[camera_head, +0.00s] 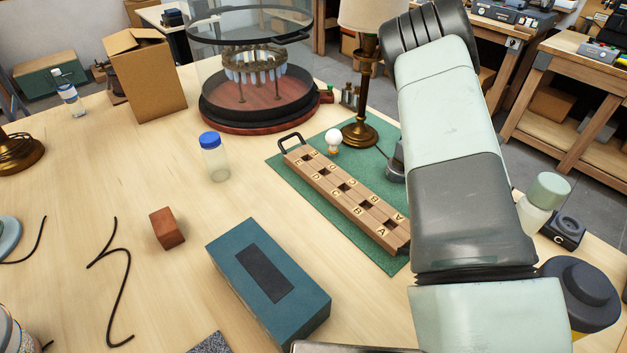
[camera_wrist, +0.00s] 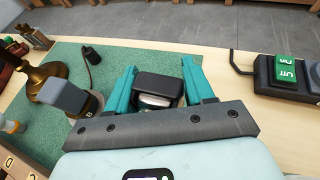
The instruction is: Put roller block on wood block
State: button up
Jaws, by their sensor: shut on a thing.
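My gripper (camera_wrist: 159,70) shows in the wrist view with its two teal fingers closed on a dark block with a pale, shiny rounded part, which looks like the roller block (camera_wrist: 158,86). It is held above the green mat and table; the height is hard to judge. In the head view my arm hides the gripper and the held block. A small reddish-brown block, likely the wood block (camera_head: 167,229), lies on the bare table at left of centre, with nothing on top. It is well to the left of my arm and not visible in the wrist view.
A teal box with a dark inset (camera_head: 268,283) lies right of the brown block. A lettered wooden rack (camera_head: 345,196) lies on the green mat (camera_head: 330,222). A brass lamp (camera_head: 360,133) and a blue-capped jar (camera_head: 214,158) stand behind. A black cord (camera_head: 124,285) lies at left.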

notch_tip(320, 180, up, 10)
jog(key=w+a+f+n+t+y, duration=0.1)
jog(key=w+a+n+y, duration=0.2)
jog(key=a, duration=0.8)
jog(key=w+a+f+n+y, duration=0.1)
jog(key=w+a+n+y, duration=0.15)
jog(key=a, duration=0.85)
jog(key=s+a+n+g+y, duration=0.1)
jog(key=a+n+y, duration=0.4)
jog(key=a, duration=1.8)
jog(key=n+g+y, duration=0.7)
jog(key=n+y, duration=0.1)
send_over(159, 218)
jog(key=shift+h, duration=0.25)
notch_tip(159, 218, down, 9)
jog(key=shift+w+a+f, duration=0.1)
jog(key=shift+f, duration=2.1)
